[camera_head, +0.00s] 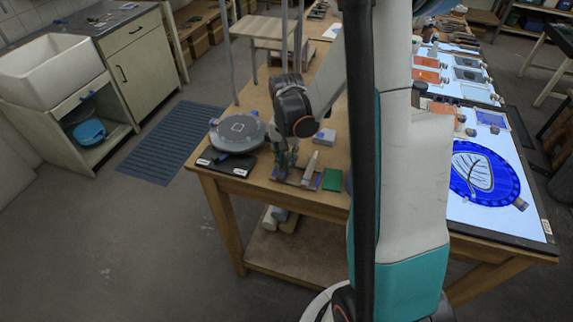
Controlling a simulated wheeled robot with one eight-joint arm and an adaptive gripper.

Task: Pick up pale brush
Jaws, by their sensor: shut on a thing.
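My gripper (284,172) points down over the front part of the wooden table, low above a small flat tray (296,181). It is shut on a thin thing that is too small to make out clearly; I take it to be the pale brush. A slim pale piece (311,166) stands out, slightly tilted, just right of the fingers; I cannot tell whether it is part of the brush. The fingers and my wrist hide part of the tray.
A grey round turntable (237,131) and a dark flat device (227,164) lie left of the gripper. A green block (332,180) and a pale grey block (325,137) lie right. My arm hides the table's middle. A lit panel with blue glass (485,178) is farther right.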

